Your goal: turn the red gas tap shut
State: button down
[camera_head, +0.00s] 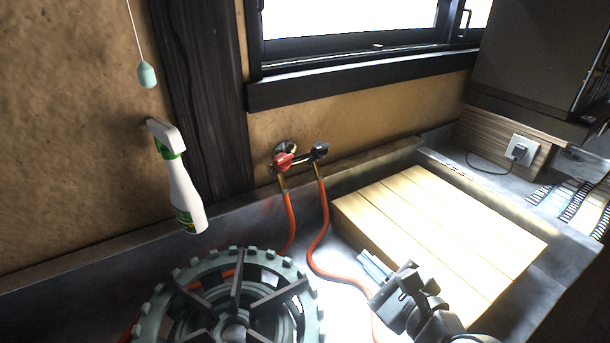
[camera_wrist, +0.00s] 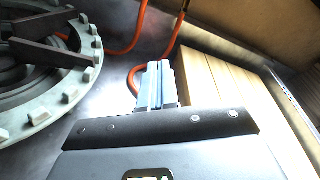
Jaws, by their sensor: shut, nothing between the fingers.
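The red gas tap (camera_head: 283,161) is on the clay wall below the window, at the left of a pair, with a dark tap (camera_head: 320,150) to its right. An orange hose runs down from each tap. My gripper (camera_head: 372,266) is shut and empty, low in front of the wooden slatted board and well below and to the right of the red tap. In the wrist view the two blue-grey fingers (camera_wrist: 156,86) lie together, with an orange hose (camera_wrist: 140,78) just beyond them. The taps are not in the wrist view.
A gas burner ring (camera_head: 310,300) stands at the front left; it also shows in the wrist view (camera_wrist: 93,60). A slatted wooden board (camera_head: 440,220) lies to the right. A white spray bottle (camera_head: 182,190) is at the left by the wall. A socket (camera_head: 520,149) is at the far right.

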jog(key=w+a+r+m+y, duration=0.3)
jog(key=w+a+r+m, duration=0.1)
jog(key=w+a+r, duration=0.25)
send_near(280, 167)
notch_tip(280, 167, down, 2)
jog(key=w+a, duration=0.2)
jog(key=w, duration=0.1)
jog(key=shift+w+a+r+g+p, duration=0.3)
jog(key=shift+w+a+r+p, duration=0.1)
jog(key=shift+w+a+r, duration=0.45)
jog(key=shift+w+r, duration=0.15)
